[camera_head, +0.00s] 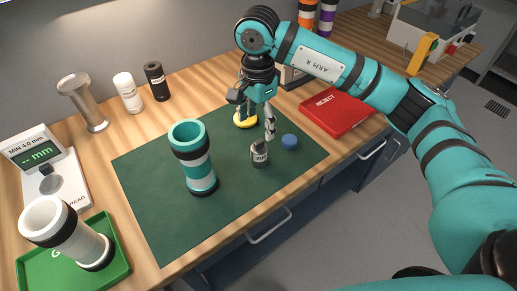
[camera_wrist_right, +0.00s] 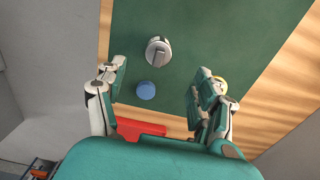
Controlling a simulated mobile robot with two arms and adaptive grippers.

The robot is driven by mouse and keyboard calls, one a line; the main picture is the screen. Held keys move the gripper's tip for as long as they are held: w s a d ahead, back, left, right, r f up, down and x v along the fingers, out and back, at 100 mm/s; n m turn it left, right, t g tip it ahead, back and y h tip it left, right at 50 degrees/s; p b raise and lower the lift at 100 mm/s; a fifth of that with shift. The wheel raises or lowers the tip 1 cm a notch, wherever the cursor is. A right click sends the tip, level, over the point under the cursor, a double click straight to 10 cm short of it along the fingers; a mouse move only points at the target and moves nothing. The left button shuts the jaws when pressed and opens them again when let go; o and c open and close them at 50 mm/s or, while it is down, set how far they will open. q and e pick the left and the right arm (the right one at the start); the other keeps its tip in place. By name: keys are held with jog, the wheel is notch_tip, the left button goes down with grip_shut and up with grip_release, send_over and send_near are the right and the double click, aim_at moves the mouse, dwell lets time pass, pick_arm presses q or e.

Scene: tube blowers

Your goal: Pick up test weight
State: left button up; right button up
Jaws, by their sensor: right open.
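A small grey metal cylinder with a dark label (camera_head: 259,153), apparently the test weight, stands upright on the green mat (camera_head: 150,215). In the right wrist view its round top (camera_wrist_right: 158,52) shows a raised bar and lies beyond the fingertips. My right gripper (camera_head: 256,118) is open and empty, pointing down above the mat. One finger appears close to the cylinder in the head view, but contact cannot be told. In the wrist view the open fingers (camera_wrist_right: 158,85) stand wide apart. My left gripper is out of view.
A blue disc (camera_head: 290,141) lies right of the cylinder, a yellow round object (camera_head: 245,121) behind it. A teal-and-white tube (camera_head: 195,165) stands left on the mat. A red reject box (camera_head: 335,110) is at right; a green tray (camera_head: 115,262) holds a white tube (camera_head: 70,235).

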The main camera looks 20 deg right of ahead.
aim_at(258, 141)
notch_tip(258, 141, down, 4)
jog(key=shift+r+p, duration=0.1)
jog(key=shift+p, duration=0.35)
notch_tip(258, 141, down, 3)
jog(key=shift+p, duration=0.45)
notch_tip(258, 141, down, 4)
jog(key=shift+d+r+p, duration=0.1)
jog(key=shift+r+p, duration=0.05)
jog(key=shift+p, duration=0.75)
jog(key=shift+f, duration=0.55)
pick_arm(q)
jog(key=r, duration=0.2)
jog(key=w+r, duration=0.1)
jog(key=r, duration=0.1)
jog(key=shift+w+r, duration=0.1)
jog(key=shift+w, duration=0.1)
pick_arm(e)
jog(key=c, duration=1.4)
jog(key=shift+r, duration=0.1)
